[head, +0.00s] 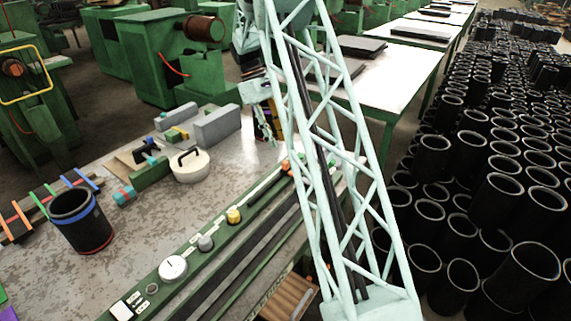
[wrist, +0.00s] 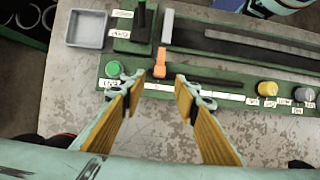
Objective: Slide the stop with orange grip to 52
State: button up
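The stop with the orange grip (wrist: 160,62) sits on a green bench rail (wrist: 225,88) in the wrist view, near the rail's left part. A white scale strip (wrist: 200,94) runs along the rail below it; its numbers are too small to read. My gripper (wrist: 161,82) is open and empty, with its two yellow-faced fingers spread either side of and just short of the orange grip. In the head view, a small orange spot (head: 286,166) shows at the far end of the rail, partly behind my arm. My gripper is mostly hidden there.
A green button (wrist: 113,68), a grey tray (wrist: 87,29) and a black handle (wrist: 141,20) lie left of the stop. Yellow (wrist: 267,89) and grey knobs are on the right. A black sleeve (head: 80,219) and white lidded pot (head: 190,166) stand on the table.

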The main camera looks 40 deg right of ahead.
aim_at(286, 162)
jog(key=b+x, duration=0.2)
jog(key=x, duration=0.9)
jog(key=shift+s, duration=0.1)
grip_shut()
